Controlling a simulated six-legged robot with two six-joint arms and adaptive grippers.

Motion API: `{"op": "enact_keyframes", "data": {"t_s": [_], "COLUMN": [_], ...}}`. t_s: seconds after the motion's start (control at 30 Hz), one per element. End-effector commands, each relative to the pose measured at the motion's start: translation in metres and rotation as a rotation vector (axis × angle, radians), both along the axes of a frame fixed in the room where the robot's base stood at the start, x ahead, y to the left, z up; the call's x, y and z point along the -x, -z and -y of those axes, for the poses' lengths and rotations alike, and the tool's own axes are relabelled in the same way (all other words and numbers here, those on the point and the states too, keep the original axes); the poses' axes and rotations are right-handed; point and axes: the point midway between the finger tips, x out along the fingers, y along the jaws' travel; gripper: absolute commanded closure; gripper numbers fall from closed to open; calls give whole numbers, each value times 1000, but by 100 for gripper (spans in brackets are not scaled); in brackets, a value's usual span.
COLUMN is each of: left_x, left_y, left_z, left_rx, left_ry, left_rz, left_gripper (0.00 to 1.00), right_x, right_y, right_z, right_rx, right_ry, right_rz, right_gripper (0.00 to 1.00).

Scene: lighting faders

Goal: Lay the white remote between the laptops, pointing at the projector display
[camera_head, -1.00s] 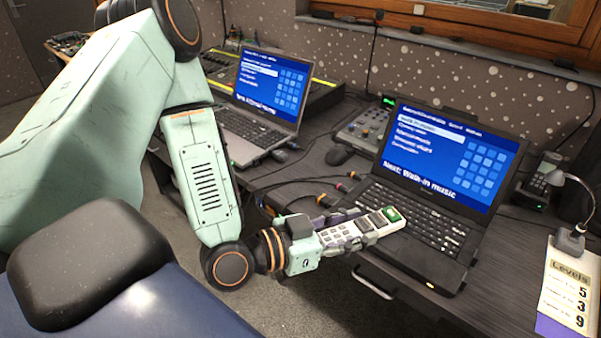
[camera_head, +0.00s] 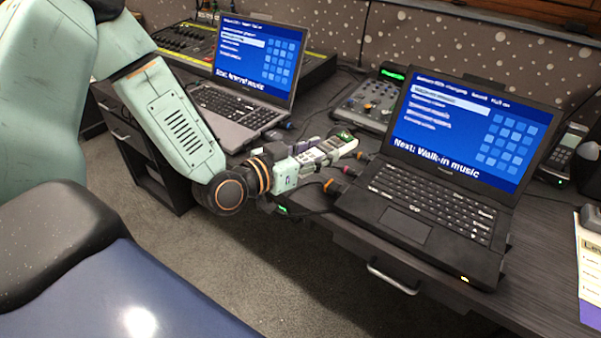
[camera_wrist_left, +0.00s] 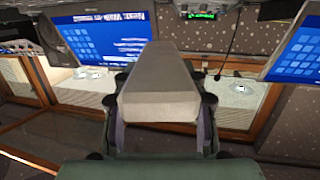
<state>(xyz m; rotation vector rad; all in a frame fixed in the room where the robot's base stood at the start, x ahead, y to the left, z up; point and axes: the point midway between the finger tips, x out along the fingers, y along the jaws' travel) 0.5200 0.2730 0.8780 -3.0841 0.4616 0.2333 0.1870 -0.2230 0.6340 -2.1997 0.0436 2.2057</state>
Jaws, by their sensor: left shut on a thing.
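My left gripper (camera_head: 318,160) is shut on the white remote (camera_head: 325,148), which has dark keys and a green part at its far end. It holds the remote over the desk in the gap between the grey left laptop (camera_head: 236,108) and the black right laptop (camera_head: 400,223). The remote's far end points away toward the back of the desk; whether it touches the desk is unclear. The left wrist view shows the remote's plain pale end (camera_wrist_left: 158,85) between the fingers. My right gripper is not in view. I cannot make out the projector display.
Cables with coloured plugs (camera_head: 335,185) lie just right of the gripper. A small mixer (camera_head: 368,104) stands behind the gap, and a large fader desk (camera_head: 185,42) behind the left laptop. A phone (camera_head: 567,150) stands at the right. The desk's front edge is below the gripper.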

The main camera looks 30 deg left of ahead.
Motion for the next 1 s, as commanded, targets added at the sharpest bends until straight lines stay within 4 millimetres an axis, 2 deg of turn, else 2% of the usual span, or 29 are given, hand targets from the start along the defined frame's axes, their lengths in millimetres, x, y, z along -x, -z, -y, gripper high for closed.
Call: {"op": "enact_keyframes", "data": {"t_s": [0.03, 0.1, 0.2, 0.33, 0.47, 0.73, 1.0], "left_x": [-16, -32, -50, -63, -69, -70, -71], "left_y": [8, 11, 11, 9, 11, 56, 74], "left_z": [-16, -36, -61, -82, -91, -92, -94], "left_rx": [-1, 2, 2, 2, 0, -3, 0], "left_ry": [-39, -87, -147, -196, -218, -219, -218], "left_rz": [12, 9, 7, 3, -2, -4, -2], "left_gripper": [93, 93, 93, 93, 93, 93, 93], "right_x": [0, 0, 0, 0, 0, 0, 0], "right_y": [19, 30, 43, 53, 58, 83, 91], "right_z": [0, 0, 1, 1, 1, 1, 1], "right_rx": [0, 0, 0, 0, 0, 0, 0], "right_ry": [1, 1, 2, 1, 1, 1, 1], "right_rz": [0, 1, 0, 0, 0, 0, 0], "right_gripper": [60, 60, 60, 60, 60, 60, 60]}}
